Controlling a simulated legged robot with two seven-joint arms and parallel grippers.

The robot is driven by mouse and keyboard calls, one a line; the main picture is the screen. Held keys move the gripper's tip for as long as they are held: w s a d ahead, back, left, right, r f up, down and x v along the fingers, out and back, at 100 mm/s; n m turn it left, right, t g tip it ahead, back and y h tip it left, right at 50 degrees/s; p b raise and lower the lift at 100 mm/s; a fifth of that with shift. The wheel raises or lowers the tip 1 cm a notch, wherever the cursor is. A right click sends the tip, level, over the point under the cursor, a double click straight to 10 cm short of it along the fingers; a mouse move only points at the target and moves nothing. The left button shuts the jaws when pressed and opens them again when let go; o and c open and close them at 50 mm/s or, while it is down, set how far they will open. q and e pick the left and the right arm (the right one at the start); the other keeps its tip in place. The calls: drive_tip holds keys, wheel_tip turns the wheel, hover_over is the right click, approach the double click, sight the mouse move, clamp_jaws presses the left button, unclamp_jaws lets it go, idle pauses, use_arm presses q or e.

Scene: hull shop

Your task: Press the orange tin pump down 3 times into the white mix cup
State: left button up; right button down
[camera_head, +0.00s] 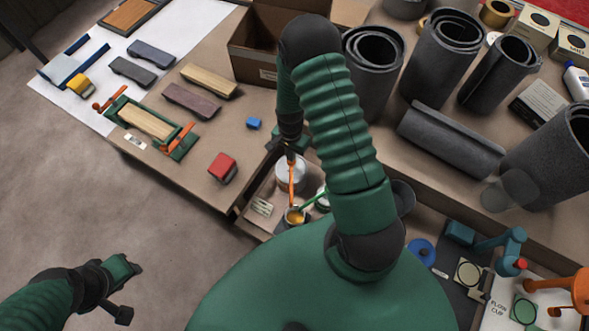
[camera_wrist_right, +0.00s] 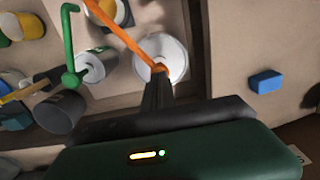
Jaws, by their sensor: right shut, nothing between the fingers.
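The orange pump (camera_head: 291,183) stands on a white tin (camera_head: 283,165) in a low tray. In the right wrist view its long orange spout (camera_wrist_right: 122,37) runs from the white tin (camera_wrist_right: 178,52) to a cup. The white mix cup (camera_head: 288,216) has yellow-orange stuff in it and sits under the spout's end; it is partly out of frame in the right wrist view (camera_wrist_right: 118,14). My right gripper (camera_head: 291,157) is shut and empty, its tips (camera_wrist_right: 158,74) at the pump's head; whether they touch, I cannot tell. My left gripper (camera_head: 132,287) hangs over the floor, away from everything.
A green pump (camera_wrist_right: 68,50) on another tin stands close beside the cup. A blue block (camera_head: 253,123) and a red block (camera_head: 222,167) lie on the table to the left. Large grey rolls (camera_head: 372,70) stand behind my right arm. An open cardboard box (camera_head: 250,52) is at the back.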

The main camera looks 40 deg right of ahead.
wheel_tip(320, 180, up, 6)
drive_tip(key=p, duration=0.5)
idle(0.5)
drive_tip(key=s+a+r+n+t+b, duration=0.1)
drive_tip(key=s+a+r+n+b, duration=0.1)
drive_tip(key=a+r+n, duration=0.5)
drive_tip(key=s+a+r+n+t+b, duration=0.1)
drive_tip(key=s+a+r+n+b, duration=0.2)
drive_tip(key=a+r+n, duration=0.4)
drive_tip(key=shift+s+a+r+n+t+b, duration=0.2)
drive_tip(key=shift+a+r+n+t+b, duration=0.1)
drive_tip(key=shift+a+r+n+b, duration=0.15)
drive_tip(key=shift+d, duration=0.35)
drive_tip(key=shift+a, duration=0.15)
